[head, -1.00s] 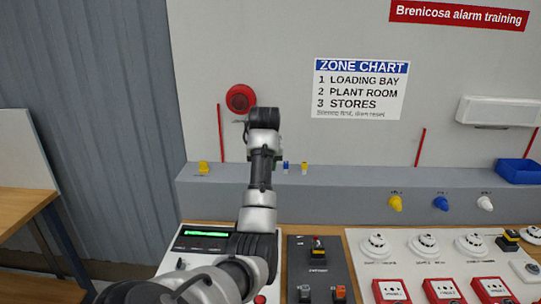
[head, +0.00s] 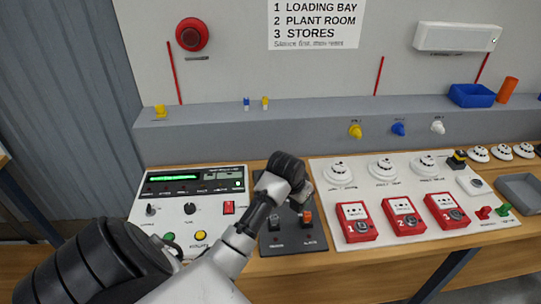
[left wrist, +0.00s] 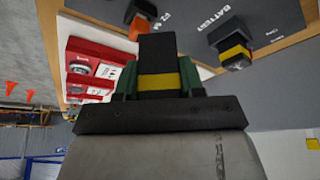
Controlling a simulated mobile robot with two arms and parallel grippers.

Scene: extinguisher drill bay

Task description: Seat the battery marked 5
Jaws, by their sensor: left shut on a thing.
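My left gripper (head: 303,193) hangs over the dark battery panel (head: 290,241) in the head view. In the left wrist view its green-padded fingers (left wrist: 157,82) are shut on a black battery with a yellow band (left wrist: 156,60). Its number cannot be read. A second black block with a yellow band (left wrist: 232,50) stands on the panel beside the BATTERY lettering, apart from the held battery. My arm hides part of the panel in the head view. Another black-and-yellow block (head: 457,160) sits on the white board. My right gripper is not in view.
Red call points (head: 404,216) and white detectors (head: 382,168) fill the white board (head: 480,218) to the right. The white alarm panel (head: 165,212) with a green display stands left. A grey tray (head: 520,192) is at the far right. A grey ledge (head: 220,128) runs behind.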

